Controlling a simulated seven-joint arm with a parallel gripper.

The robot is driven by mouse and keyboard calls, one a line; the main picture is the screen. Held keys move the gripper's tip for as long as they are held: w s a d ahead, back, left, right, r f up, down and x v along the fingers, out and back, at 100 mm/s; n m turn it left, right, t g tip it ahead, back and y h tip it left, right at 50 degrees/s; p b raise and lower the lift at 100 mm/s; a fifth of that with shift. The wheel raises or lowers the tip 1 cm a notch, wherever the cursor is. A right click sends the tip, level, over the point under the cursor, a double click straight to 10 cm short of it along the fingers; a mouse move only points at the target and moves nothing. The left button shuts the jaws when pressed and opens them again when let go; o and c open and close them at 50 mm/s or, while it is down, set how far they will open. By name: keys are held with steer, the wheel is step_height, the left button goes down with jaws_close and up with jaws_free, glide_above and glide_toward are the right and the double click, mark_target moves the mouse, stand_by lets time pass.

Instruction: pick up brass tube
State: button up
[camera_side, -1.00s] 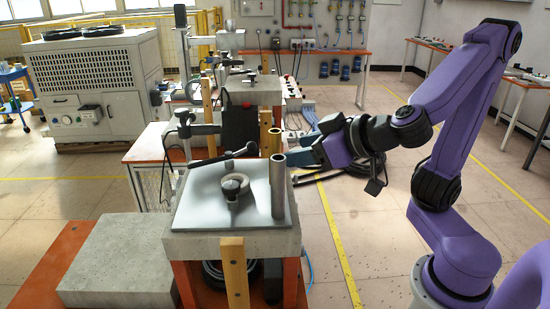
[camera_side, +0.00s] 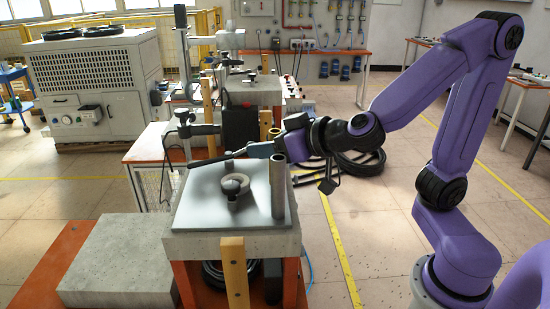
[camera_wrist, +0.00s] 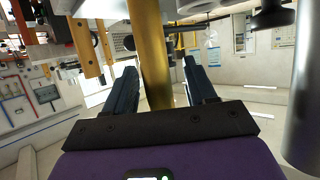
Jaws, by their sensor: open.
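The brass tube (camera_side: 275,133) stands upright behind the taller-looking grey steel tube (camera_side: 278,185) at the right edge of the work plate. Its lower part is hidden in the side view. In the wrist view the brass tube (camera_wrist: 150,50) stands between the two blue-grey fingers of my gripper (camera_wrist: 159,66). The fingers are open, one on each side of it, with gaps visible. In the side view my gripper (camera_side: 280,146) reaches in from the right at the tube's upper part.
The steel tube (camera_wrist: 305,90) stands close on the right in the wrist view. A ring-shaped part (camera_side: 234,187) sits on the grey plate (camera_side: 200,212). A dark handle (camera_side: 215,159) lies across the plate's back.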

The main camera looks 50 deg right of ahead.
steer(key=shift+w+f, duration=0.1)
steer(key=shift+w, duration=0.15)
steer(key=shift+c, duration=0.4)
jaws_close()
